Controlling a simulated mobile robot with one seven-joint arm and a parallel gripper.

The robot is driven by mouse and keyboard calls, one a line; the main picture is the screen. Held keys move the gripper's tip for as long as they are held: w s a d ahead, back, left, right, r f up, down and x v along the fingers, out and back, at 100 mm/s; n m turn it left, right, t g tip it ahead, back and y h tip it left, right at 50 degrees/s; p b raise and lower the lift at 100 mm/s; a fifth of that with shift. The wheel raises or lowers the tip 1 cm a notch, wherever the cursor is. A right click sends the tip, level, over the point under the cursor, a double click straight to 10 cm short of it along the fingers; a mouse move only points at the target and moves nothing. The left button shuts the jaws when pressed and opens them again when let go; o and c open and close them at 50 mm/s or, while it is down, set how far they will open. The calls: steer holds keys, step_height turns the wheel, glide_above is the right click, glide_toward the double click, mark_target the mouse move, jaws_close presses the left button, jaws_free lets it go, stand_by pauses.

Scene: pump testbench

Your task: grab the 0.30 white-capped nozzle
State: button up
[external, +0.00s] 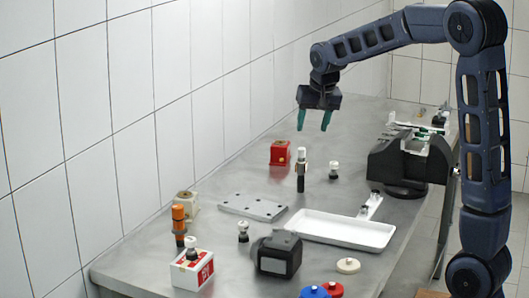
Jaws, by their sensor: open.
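My gripper (313,126) is open and empty, pointing down, with its two green fingertips apart, in the air above the table. Below it stands a tall black piece with a white top (301,156). Smaller white-topped pieces with dark bases stand right of that (334,169), near the front-middle of the table (243,230), and on a white and red box (193,272). No 0.30 marking is readable, so I cannot tell which piece is the 0.30 nozzle. Nothing touches the gripper.
A red block (280,153) stands at the wall side. A grey plate with holes (253,207), a white tray (340,231) and a black device (277,253) lie nearer. An orange-topped piece (179,220) stands left. A larger black machine (400,165) stands right. The tiled wall borders the left.

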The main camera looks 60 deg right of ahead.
steer(key=w+d+f+m+g+h, duration=0.15)
steer(key=d+f, duration=0.25)
steer(key=d, duration=0.4)
steer(key=w+d+f+m+y, duration=0.1)
steer(key=w+d+f+m, duration=0.2)
steer(key=d, duration=0.5)
steer(key=m+g+h, duration=0.1)
steer(key=m+h, duration=0.1)
glide_toward(331, 162)
steer(key=f, duration=0.1)
steer(key=x, duration=0.5)
steer(key=shift+s+d+f, duration=0.15)
steer(key=shift+d+f, duration=0.05)
steer(key=shift+d, duration=0.3)
steer(key=shift+w+x, duration=0.15)
steer(key=shift+x, duration=1.3)
steer(key=shift+w+x, duration=0.15)
steer(key=shift+x, duration=1.3)
steer(key=shift+a, duration=0.1)
steer(key=c, duration=1.1)
